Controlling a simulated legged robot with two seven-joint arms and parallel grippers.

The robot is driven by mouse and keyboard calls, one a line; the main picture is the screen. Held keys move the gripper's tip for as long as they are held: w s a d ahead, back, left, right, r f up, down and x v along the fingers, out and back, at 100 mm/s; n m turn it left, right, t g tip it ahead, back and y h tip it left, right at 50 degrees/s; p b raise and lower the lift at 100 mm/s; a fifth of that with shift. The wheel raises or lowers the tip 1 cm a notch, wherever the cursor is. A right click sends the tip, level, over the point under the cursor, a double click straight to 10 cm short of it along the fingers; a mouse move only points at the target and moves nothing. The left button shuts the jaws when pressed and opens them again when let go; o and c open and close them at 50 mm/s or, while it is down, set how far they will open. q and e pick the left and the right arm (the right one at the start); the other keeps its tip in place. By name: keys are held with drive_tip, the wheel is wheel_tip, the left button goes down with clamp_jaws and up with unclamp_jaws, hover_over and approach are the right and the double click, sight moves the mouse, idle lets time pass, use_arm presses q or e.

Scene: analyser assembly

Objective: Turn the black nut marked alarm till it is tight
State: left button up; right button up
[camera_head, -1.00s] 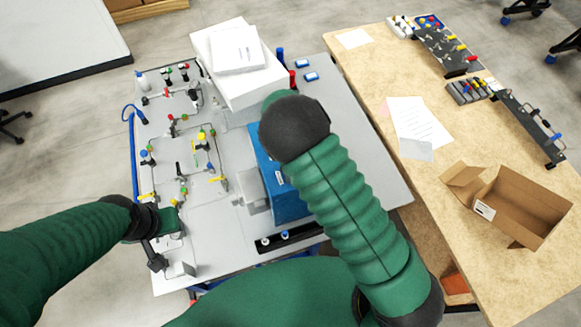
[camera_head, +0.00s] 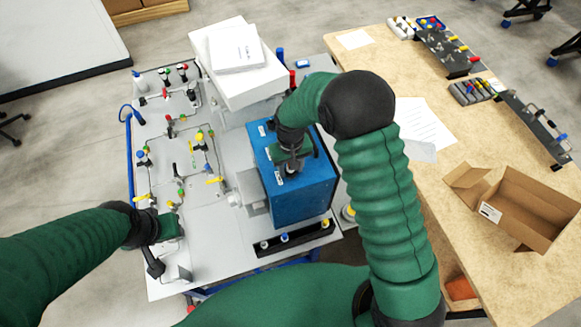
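A blue box (camera_head: 303,200) stands on the grey panel, with small white labels (camera_head: 280,178) along the left edge of its top. The labels are too small to read, and I cannot pick out the black nut marked alarm. My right gripper (camera_head: 291,170) points down at the top of the blue box, close beside the labels. Its dark fingers blend with what is under them, so I cannot tell whether they are open or touch a nut. My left gripper (camera_head: 155,266) is low over the panel's left front part, away from the box; its fingers are unclear.
The grey panel (camera_head: 222,255) carries thin tubing and coloured valves on its left. A white unit (camera_head: 245,85) with papers stands behind the blue box. A black strip (camera_head: 295,238) with knobs lies in front. A wooden table (camera_head: 440,180) with an open carton (camera_head: 525,205) is at the right.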

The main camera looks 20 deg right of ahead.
clamp_jaws()
drive_tip(key=m, duration=0.4)
drive_tip(key=shift+r+m, duration=0.1)
drive_tip(key=shift+m, duration=0.2)
drive_tip(key=m+p, duration=0.2)
drive_tip(key=m, duration=0.4)
drive_tip(key=shift+r, duration=0.15)
drive_tip(key=shift+o, duration=0.9)
unclamp_jaws()
drive_tip(key=shift+a+f+b, duration=0.1)
drive_tip(key=shift+f+b, duration=0.2)
